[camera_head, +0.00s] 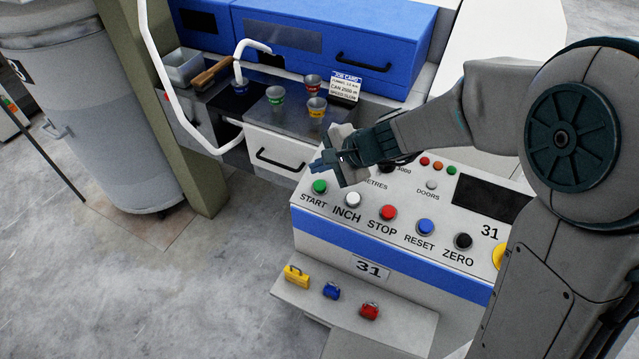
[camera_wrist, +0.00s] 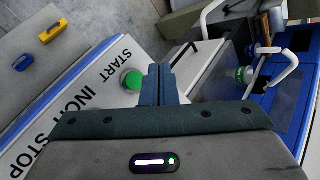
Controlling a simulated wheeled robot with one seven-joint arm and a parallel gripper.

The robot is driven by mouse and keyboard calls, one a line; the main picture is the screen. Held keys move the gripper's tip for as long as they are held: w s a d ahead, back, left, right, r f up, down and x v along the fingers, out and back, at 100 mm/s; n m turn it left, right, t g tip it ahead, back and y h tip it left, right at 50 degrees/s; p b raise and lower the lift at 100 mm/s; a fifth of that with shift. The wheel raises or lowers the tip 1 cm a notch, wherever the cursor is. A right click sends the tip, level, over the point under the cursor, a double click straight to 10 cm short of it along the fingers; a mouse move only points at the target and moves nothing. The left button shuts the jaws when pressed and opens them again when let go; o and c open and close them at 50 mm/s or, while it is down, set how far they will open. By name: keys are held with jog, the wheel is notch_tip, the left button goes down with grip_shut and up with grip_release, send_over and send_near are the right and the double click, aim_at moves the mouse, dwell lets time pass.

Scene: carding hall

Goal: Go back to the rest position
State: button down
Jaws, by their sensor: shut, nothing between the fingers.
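My gripper (camera_head: 326,163) is over the left part of the control panel (camera_head: 336,212), near the green START button (camera_head: 319,187) and the white INCH button (camera_head: 352,200). In the wrist view my gripper's fingers (camera_wrist: 159,72) are together with nothing between them. The gap between fingers and panel cannot be told. My arm comes in from the right of the head view and hides part of the panel.
Yellow (camera_head: 296,275), blue (camera_head: 331,290) and red (camera_head: 369,311) padlock-like pieces lie on the front ledge. Several small cups, one being green-banded (camera_head: 276,96), stand on the metal shelf behind. A white bent pipe (camera_head: 170,82) rises at left. Open floor (camera_head: 130,290) lies at left.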

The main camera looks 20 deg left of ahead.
dwell(0.3)
jog(key=s+d+r+n+h, duration=0.2)
jog(key=s+d+h, duration=0.1)
jog(key=d, duration=0.8)
jog(key=s+d+r+n+t+h, duration=0.1)
jog(key=s+d, duration=0.4)
jog(key=d, duration=0.7)
jog(key=s+d+r+n+h, duration=0.3)
jog(key=s+d+h, duration=0.1)
jog(key=d, duration=0.7)
jog(key=shift+s+d+t+h, duration=0.15)
jog(key=shift+s+t+h, duration=0.15)
jog(key=shift+t+h, duration=0.15)
